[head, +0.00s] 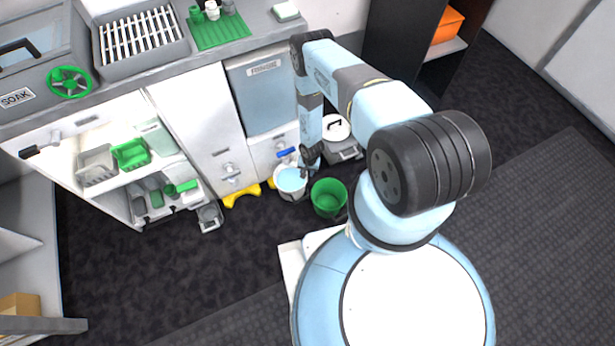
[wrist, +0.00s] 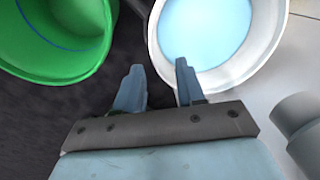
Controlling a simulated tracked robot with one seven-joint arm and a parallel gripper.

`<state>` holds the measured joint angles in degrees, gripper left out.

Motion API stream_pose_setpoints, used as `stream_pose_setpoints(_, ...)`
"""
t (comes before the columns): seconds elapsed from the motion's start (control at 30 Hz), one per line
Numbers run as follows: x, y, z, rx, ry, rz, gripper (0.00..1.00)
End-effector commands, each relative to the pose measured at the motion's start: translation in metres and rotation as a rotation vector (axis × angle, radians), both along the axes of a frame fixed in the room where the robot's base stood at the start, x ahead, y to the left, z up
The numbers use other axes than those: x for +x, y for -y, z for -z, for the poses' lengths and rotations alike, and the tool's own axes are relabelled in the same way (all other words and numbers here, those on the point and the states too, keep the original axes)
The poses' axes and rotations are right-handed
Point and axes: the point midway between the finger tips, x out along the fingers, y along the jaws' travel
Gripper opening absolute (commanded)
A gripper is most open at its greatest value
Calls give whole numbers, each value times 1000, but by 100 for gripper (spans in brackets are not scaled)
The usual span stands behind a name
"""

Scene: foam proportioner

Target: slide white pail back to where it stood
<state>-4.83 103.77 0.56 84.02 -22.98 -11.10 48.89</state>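The white pail (head: 291,190) stands upright on the dark floor in front of the cabinets, with light blue inside. In the wrist view the white pail (wrist: 268,55) fills the upper right, cut off by the top edge. My gripper (wrist: 160,75) is open, its two fingers apart with nothing clamped between them. The right fingertip overlaps the pail's near left rim; the left fingertip is over dark floor. I cannot tell whether the fingers touch the pail. In the head view my gripper (head: 306,163) is at the pail's right rim.
A green pail (head: 328,197) stands close to the right of the white pail. A yellow piece (head: 241,195) lies on the floor at the left. A lidded white container (head: 336,129) is behind. The cabinet front (head: 208,125) bounds the back; floor at the front left is clear.

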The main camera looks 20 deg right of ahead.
Motion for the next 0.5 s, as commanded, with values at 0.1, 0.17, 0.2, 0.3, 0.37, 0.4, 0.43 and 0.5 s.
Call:
stream_pose_setpoints(0.1,0,-2,19,0,-1,-1,38)
stream_pose_setpoints(0.17,0,-2,27,-1,-1,0,38)
stream_pose_setpoints(0.2,0,-3,32,0,0,0,38)
stream_pose_setpoints(0.3,1,-4,43,0,0,0,38)
stream_pose_setpoints(0.37,1,-4,48,0,0,0,38)
stream_pose_setpoints(0.4,1,-4,51,-1,-1,0,38)
stream_pose_setpoints(0.43,1,-4,52,0,-1,0,38)
stream_pose_setpoints(0.5,2,-5,55,0,0,0,38)
